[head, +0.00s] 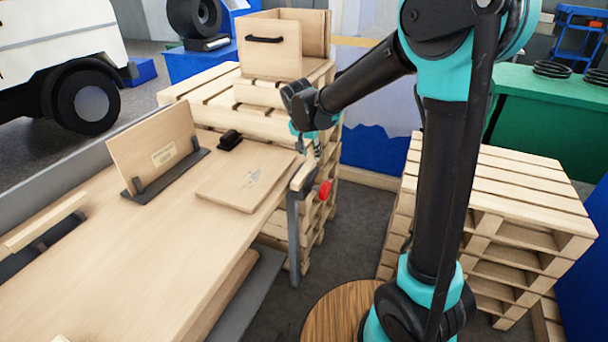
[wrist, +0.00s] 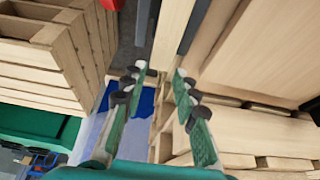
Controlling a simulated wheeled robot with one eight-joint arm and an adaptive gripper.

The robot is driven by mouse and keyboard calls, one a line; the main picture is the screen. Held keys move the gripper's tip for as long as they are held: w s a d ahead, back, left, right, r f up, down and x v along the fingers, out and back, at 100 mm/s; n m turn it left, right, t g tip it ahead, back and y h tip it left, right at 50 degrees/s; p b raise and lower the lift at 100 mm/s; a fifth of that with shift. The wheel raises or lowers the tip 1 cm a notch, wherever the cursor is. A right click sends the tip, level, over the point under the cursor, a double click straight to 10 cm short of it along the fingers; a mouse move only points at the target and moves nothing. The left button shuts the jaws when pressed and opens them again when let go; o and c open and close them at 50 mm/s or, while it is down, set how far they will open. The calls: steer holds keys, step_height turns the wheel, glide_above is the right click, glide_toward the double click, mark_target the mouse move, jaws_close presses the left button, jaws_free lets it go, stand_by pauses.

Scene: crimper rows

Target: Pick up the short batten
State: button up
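A short, pale wooden batten (head: 303,174) lies at the right edge of the workbench, beside a clamp with a red knob (head: 325,188). In the wrist view the batten (wrist: 172,35) runs from the top edge down to between my fingertips. My gripper (head: 304,148) is over the batten's far end in the head view. In the wrist view my gripper (wrist: 159,72) has its fingers apart, one on each side of the batten's end. I cannot tell whether either finger touches it. The fingertips are small and partly hidden in the head view.
The workbench (head: 120,255) carries a flat board (head: 246,178), an upright labelled panel (head: 155,145) and a small black object (head: 229,139). Another pale wooden strip (head: 45,222) is at far left. Pallets stand behind, with an open wooden box (head: 270,45), and at right (head: 500,180).

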mark_target(312, 160)
steer(key=shift+x, duration=1.7)
jaws_close()
steer(key=shift+r, duration=0.1)
